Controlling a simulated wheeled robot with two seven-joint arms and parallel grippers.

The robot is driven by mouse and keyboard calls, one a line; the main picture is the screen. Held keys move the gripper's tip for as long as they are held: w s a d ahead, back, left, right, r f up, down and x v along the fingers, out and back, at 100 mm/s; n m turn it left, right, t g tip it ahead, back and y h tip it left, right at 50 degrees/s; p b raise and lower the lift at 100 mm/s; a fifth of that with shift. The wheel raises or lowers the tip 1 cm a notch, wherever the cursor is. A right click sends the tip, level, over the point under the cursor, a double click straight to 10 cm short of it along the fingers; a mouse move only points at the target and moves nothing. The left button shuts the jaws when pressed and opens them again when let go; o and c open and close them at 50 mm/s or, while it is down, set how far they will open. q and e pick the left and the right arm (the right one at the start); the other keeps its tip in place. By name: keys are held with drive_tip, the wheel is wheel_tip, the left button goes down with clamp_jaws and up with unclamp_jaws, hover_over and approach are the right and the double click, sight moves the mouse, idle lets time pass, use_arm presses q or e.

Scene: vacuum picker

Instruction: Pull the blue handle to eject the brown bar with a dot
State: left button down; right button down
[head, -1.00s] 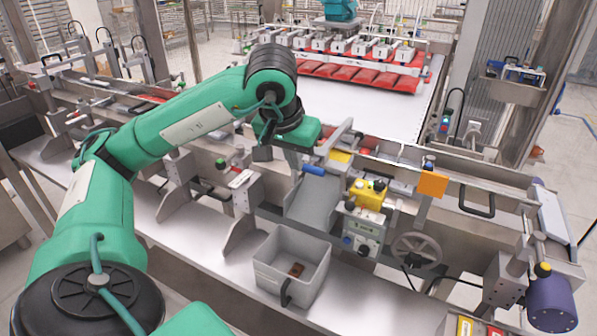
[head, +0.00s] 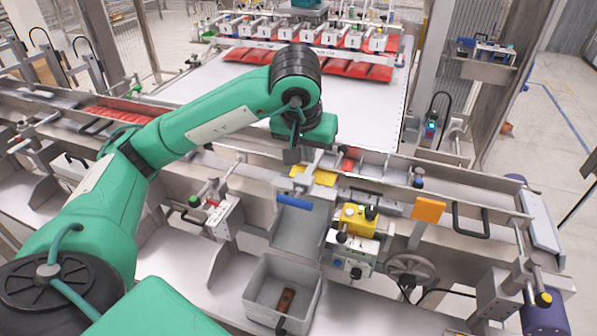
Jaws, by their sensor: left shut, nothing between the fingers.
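The blue handle (head: 294,202) is a short horizontal bar at the top of a grey sloping chute (head: 298,232). My left gripper (head: 292,157) is shut and empty, above and behind the handle in the picture, apparently apart from it. Its fingertips are small and dark, so their exact distance is hard to judge. A brown bar (head: 286,300) lies in the grey bin (head: 258,297) below the chute; I cannot make out a dot on it. My right gripper is not in view.
A yellow control box (head: 356,219), an orange plate (head: 428,209) and a handwheel (head: 410,268) stand right of the chute. A metal rail (head: 380,202) runs along the machine. Red packs (head: 357,70) lie on the white belt (head: 300,105) behind.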

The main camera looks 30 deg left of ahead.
use_arm(q)
drive_tip(key=p+x, duration=0.2)
drive_tip(key=x, duration=0.7)
drive_tip(key=shift+f, duration=0.3)
drive_tip(key=shift+s+d+p, duration=0.25)
drive_tip(key=shift+s+p, duration=0.55)
drive_tip(key=shift+s, duration=0.3)
drive_tip(key=shift+s+d+f, duration=0.1)
drive_tip(key=shift+s+f, duration=0.05)
drive_tip(key=shift+s, duration=0.25)
drive_tip(key=shift+s+d+f, duration=0.1)
drive_tip(key=shift+s+f, duration=0.05)
drive_tip(key=shift+s, duration=0.25)
drive_tip(key=shift+a, duration=0.1)
